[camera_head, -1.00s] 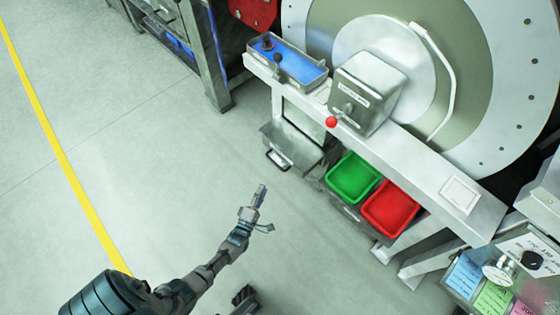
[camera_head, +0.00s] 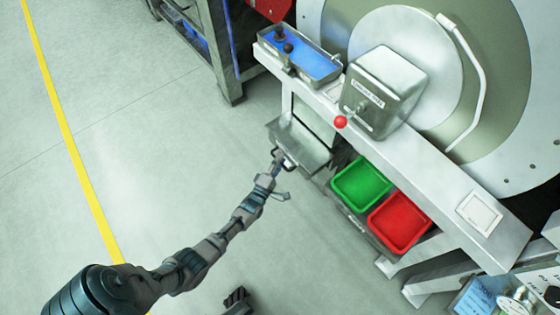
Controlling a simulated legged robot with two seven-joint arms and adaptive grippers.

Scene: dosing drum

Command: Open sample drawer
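The drawer, a grey metal box (camera_head: 308,150) with a front handle, hangs below the bench at its left end; I take it for the sample drawer. My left gripper (camera_head: 280,160) is at the handle and covers part of it. I cannot tell whether its fingers are around the handle or only beside it, or whether they are closed. A dark part at the bottom edge looks like my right gripper (camera_head: 238,298); it is away from the drawer and its fingers are unclear.
A green bin (camera_head: 362,186) and a red bin (camera_head: 400,219) stand right of the drawer. Above are a blue-lined tray (camera_head: 315,65), a metal box (camera_head: 385,90) with a red knob (camera_head: 340,122), and the large drum (camera_head: 490,150). Open floor lies to the left.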

